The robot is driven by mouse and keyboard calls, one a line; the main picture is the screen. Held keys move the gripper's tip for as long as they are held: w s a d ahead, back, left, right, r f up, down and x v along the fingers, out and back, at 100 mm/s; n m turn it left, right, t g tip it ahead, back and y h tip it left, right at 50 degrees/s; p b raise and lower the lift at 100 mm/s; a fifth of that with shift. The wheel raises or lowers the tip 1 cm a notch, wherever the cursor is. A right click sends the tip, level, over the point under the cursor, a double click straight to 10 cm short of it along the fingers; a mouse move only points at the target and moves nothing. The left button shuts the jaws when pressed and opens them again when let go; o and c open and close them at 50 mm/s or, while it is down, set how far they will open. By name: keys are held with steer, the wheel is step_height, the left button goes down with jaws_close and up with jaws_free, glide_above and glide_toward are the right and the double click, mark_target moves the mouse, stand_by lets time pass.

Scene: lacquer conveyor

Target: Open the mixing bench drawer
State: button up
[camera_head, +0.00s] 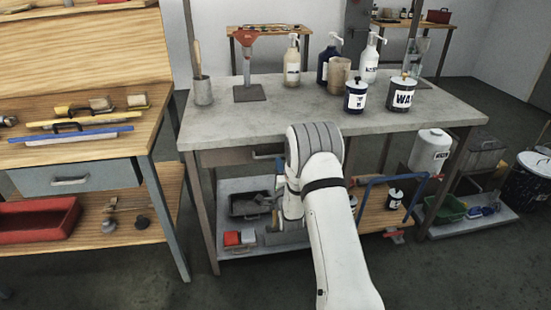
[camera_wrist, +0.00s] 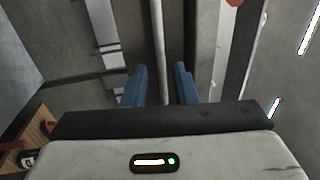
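The mixing bench (camera_head: 300,112) is a grey-topped table in the middle of the head view. Its drawer (camera_head: 224,157) sits under the top and looks shut, its front about flush with the bench edge. Part of the drawer's handle (camera_head: 266,154) shows just left of my white arm, which hides the rest. My gripper's fingertips are hidden by the arm in the head view. In the wrist view my gripper (camera_wrist: 161,84) has two blue fingers spread apart. A pale bar, apparently the handle (camera_wrist: 159,40), runs between them in the picture; I see no finger touching it.
Bottles and a labelled wax tin (camera_head: 402,94) stand on the bench top. The lower shelf holds a dark tray (camera_head: 250,205) and small boxes. A blue-handled trolley (camera_head: 385,208) is right of my arm. A wooden bench (camera_head: 85,150) with another drawer stands left.

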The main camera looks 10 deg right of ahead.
mark_target(276, 156)
steer(key=w, duration=0.3)
steer(key=w+r, duration=0.1)
steer(key=w, duration=0.1)
steer(key=shift+w+r, duration=0.15)
steer(key=shift+w, duration=0.25)
steer(key=shift+c, duration=0.4)
jaws_close()
steer(key=shift+a, duration=0.1)
